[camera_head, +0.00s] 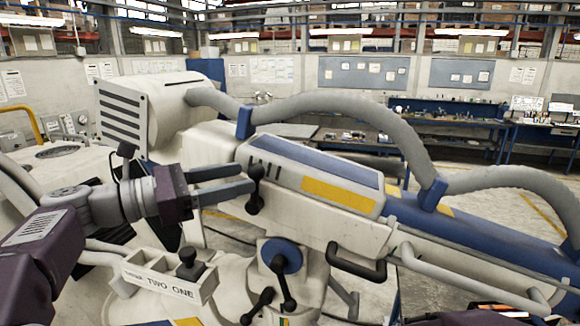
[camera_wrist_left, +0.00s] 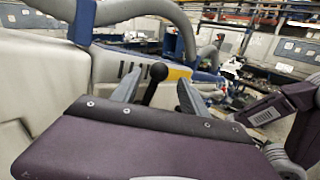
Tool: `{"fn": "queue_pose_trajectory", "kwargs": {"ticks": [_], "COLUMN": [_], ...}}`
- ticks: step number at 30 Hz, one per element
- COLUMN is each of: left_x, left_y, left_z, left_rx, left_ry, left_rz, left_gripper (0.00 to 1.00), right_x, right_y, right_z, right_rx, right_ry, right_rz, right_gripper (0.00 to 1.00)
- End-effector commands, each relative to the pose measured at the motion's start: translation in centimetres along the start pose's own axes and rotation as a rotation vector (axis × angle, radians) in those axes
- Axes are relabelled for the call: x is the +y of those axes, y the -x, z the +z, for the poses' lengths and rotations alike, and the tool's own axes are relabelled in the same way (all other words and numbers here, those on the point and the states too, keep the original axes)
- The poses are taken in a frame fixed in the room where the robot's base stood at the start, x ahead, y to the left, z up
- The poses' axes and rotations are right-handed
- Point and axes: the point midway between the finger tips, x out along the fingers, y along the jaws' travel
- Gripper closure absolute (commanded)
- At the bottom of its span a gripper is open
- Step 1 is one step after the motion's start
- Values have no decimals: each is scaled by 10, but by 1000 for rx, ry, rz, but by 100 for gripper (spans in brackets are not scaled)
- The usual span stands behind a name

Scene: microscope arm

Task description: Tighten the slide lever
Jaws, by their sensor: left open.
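The slide lever (camera_head: 256,188) is a short black lever with round knobs at its ends, on the side of the white and blue microscope arm (camera_head: 320,190). My left gripper (camera_head: 248,179) is open, with its two grey fingers pointing right at the lever. The fingertips are at the lever's upper part. In the left wrist view, the lever's black knob (camera_wrist_left: 157,73) shows between the two spread fingers of my left gripper (camera_wrist_left: 158,90). Whether either finger touches it I cannot tell. My right gripper cannot be made out.
Below are a black handle (camera_head: 357,264), a blue-hubbed knob with black levers (camera_head: 281,262) and a labelled box (camera_head: 165,282) with a black knob. Thick grey hoses (camera_head: 345,105) arch over the arm. A dark purple arm link (camera_wrist_left: 285,108) shows at the wrist view's right.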

Motion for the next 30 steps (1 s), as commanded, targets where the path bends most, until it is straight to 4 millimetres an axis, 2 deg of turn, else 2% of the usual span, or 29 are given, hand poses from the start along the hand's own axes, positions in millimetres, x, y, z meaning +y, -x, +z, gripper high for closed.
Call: {"fn": "queue_pose_trajectory", "kwargs": {"ticks": [5,12,16,23,24,29,30], "left_x": [-1,-1,0,0,0,0,0], "left_y": [-31,-76,-87,-88,-88,-88,-88], "left_z": [6,4,2,0,0,0,0], "left_rx": [-1,0,0,0,0,0,0], "left_ry": [3,3,2,0,0,1,1], "left_rz": [-7,-6,-2,0,0,0,0], "left_gripper": [48,48,48,48,51,96,100], "right_x": [0,-1,-1,-1,-1,-1,-1], "right_y": [19,39,42,41,41,41,41], "right_z": [-2,-4,-4,-4,-4,-4,-4], "right_rx": [0,1,0,0,0,0,0], "right_ry": [0,0,0,0,0,0,0], "right_rz": [0,0,0,0,0,0,0], "right_gripper": [35,35,35,35,35,35,35]}}
